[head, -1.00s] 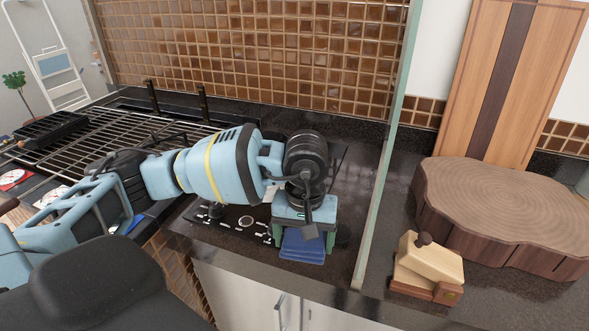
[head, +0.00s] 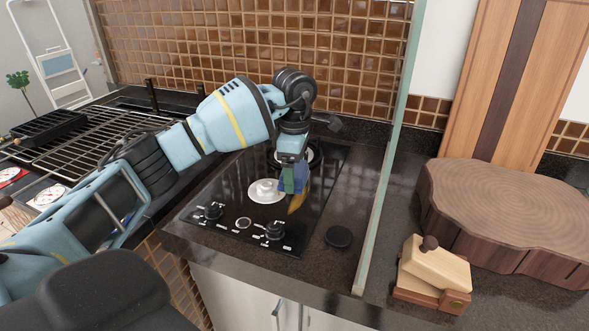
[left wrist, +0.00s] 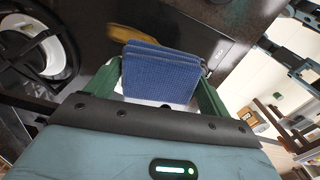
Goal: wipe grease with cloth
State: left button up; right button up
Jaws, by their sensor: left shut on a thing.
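My left gripper (head: 291,181) is shut on a folded blue cloth (left wrist: 160,73). In the head view it holds the cloth low over the black cooktop, between the two burners. Whether the cloth touches the glass cannot be told. A yellow-brown grease patch (head: 297,203) lies on the cooktop (head: 225,192) just in front of the cloth; it also shows in the left wrist view (left wrist: 143,34) beyond the cloth's edge. The gripper partly hides the rear burner (head: 312,155). My right gripper is not in view.
A front burner (head: 266,190) and several knobs (head: 275,231) stand on the cooktop. A glass panel (head: 385,190) rises at its right. A round black disc (head: 338,236) lies near the front edge. A grill grate (head: 95,130) is at left, a wooden slab (head: 505,205) at right.

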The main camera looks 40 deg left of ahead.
pick_arm(q)
jog(key=shift+r, duration=0.1)
jog(key=b, duration=0.1)
send_over(294, 210)
notch_tip(294, 210, down, 6)
jog(key=shift+d+f, duration=0.1)
jog(key=shift+f+b, duration=0.3)
jog(key=shift+f, duration=0.45)
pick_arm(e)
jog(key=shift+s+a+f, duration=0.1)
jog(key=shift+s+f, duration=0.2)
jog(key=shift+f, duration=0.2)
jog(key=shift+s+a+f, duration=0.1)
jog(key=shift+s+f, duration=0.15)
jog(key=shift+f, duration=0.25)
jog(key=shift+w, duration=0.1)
pick_arm(q)
jog(key=shift+f, duration=0.15)
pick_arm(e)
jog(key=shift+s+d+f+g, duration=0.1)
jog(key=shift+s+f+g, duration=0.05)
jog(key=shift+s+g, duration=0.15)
pick_arm(q)
jog(key=shift+f, duration=0.2)
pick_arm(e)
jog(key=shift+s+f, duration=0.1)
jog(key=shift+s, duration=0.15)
